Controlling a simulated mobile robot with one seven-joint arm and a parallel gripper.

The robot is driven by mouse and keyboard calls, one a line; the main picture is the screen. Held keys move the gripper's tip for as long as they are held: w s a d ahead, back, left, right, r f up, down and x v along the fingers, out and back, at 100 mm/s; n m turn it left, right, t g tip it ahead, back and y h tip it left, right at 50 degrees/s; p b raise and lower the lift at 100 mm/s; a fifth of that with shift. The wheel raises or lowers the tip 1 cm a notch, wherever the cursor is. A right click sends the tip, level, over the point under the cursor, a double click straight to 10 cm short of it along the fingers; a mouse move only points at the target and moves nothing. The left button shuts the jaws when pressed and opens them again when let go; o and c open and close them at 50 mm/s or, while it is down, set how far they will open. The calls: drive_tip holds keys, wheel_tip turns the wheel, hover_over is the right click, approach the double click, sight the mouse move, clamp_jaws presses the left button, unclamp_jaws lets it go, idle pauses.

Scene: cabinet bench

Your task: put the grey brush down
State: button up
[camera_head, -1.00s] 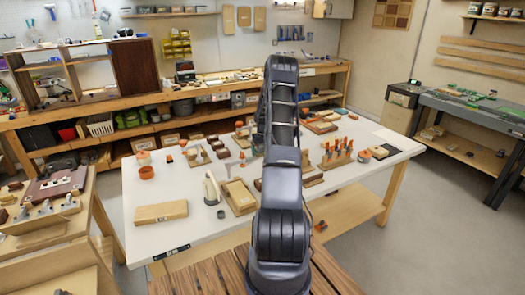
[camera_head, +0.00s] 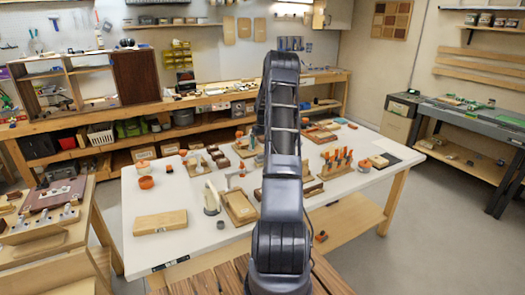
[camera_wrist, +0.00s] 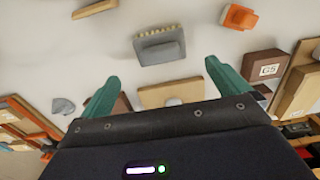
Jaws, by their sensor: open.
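The grey brush (camera_wrist: 162,48) shows in the wrist view, with a row of pale bristles along its far edge. It appears to rest on the white tabletop (camera_wrist: 205,20), just beyond my fingertips. My gripper (camera_wrist: 161,72) has its two teal fingers wide apart. Nothing is held between them, and a gap shows between each finger and the brush. In the head view my arm stands over the middle of the white table (camera_head: 115,205) and hides my gripper. I cannot make out the brush there.
A wooden board (camera_wrist: 171,92) lies between my fingers, nearer than the brush. A dark block marked G5 (camera_wrist: 265,70) and an orange-and-wood item (camera_wrist: 239,17) lie to the right. A grey piece (camera_wrist: 63,106) lies left. White tabletop around the brush is bare.

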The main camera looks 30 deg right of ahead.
drive_tip(key=shift+a+r, duration=0.1)
drive_tip(key=shift+r, duration=0.6)
drive_tip(key=s+a+r+t, duration=0.1)
drive_tip(key=s+a+r, duration=0.55)
drive_tip(key=r, duration=0.25)
drive_tip(key=s+a+r+h, duration=0.1)
drive_tip(key=s+a+r, duration=0.5)
drive_tip(key=a+r, duration=0.25)
drive_tip(key=s+a+r+t, duration=0.1)
drive_tip(key=s+a+r, duration=0.6)
drive_tip(key=r, duration=0.3)
drive_tip(key=s+a+r+t, duration=0.15)
drive_tip(key=s+a, duration=0.25)
drive_tip(key=s, duration=0.4)
drive_tip(key=s+a+r, duration=0.3)
drive_tip(key=s+a, duration=0.2)
drive_tip(key=s, duration=0.4)
drive_tip(key=s+a+f, duration=0.2)
drive_tip(key=s, duration=0.5)
drive_tip(key=s+a+f+t+y, duration=0.1)
drive_tip(key=s+a, duration=0.1)
drive_tip(key=s, duration=0.5)
drive_tip(key=shift+s+f, duration=0.3)
drive_tip(key=shift+f, duration=0.05)
drive_tip(key=shift+w+d, duration=0.1)
